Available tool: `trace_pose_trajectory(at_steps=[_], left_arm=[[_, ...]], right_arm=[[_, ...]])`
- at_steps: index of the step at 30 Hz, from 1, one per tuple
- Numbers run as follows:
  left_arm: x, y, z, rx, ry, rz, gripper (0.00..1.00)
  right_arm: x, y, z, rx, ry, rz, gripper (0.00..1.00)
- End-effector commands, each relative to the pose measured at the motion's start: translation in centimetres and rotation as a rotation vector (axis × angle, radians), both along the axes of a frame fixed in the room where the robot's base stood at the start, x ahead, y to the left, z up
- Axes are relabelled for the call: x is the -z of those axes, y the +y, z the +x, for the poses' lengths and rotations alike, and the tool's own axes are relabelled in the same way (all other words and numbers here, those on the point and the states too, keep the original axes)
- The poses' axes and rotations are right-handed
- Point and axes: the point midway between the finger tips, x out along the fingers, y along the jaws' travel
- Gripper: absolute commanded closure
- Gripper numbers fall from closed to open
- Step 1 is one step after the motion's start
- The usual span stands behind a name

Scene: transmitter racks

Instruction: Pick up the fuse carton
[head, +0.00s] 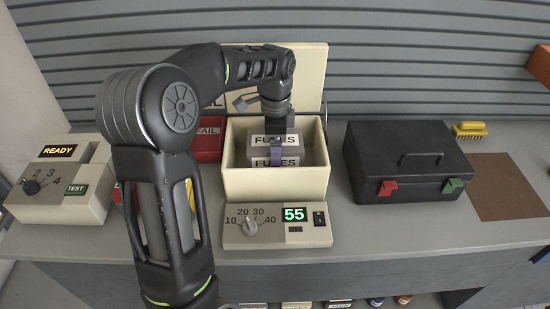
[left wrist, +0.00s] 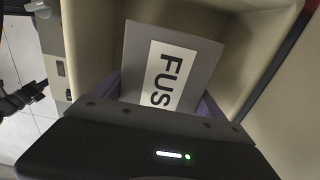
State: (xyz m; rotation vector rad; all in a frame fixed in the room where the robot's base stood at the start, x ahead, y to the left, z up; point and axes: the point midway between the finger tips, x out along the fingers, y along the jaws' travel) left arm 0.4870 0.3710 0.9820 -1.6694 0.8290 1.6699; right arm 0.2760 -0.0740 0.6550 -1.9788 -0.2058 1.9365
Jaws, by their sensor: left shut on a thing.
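The fuse carton (head: 265,141) is a grey box with a white FUSES label. It is inside the open cream bin (head: 275,183) in the head view. A second FUSES label (head: 265,162) shows just below it; I cannot tell whether it is on the same carton. My left gripper (head: 277,150) reaches down into the bin from above and is shut on the carton. In the left wrist view the carton (left wrist: 170,65) lies between the purple finger pads, its label partly cut off by the gripper body. My right gripper is not in view.
The bin's lid (head: 305,70) stands open behind it. A control panel with a dial and a 55 display (head: 295,213) is in front. A black case (head: 405,165) stands right, a READY tester (head: 62,185) left, a red FAIL box (head: 208,145) beside the bin.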

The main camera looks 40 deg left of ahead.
Motion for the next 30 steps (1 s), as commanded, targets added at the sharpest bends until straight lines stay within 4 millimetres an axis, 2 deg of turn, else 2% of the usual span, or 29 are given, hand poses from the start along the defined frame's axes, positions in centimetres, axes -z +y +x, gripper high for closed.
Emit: trace_pose_trajectory(at_steps=[8,10,12,19,30], left_arm=[[-7.7,0.0,0.2,0.000,-0.009,0.001,0.85],[-10.6,0.0,0.0,0.001,-0.004,0.001,0.85],[-12.1,0.0,0.0,0.001,-0.004,0.000,0.85],[-13.9,0.0,0.0,0.000,-0.001,0.000,0.85],[-13.9,0.0,0.0,0.000,-0.001,0.000,0.85]], right_arm=[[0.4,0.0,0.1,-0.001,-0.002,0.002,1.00],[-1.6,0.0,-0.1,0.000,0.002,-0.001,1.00],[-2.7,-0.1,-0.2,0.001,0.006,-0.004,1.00],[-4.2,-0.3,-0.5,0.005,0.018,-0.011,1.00],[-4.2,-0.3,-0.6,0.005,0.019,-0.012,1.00]])
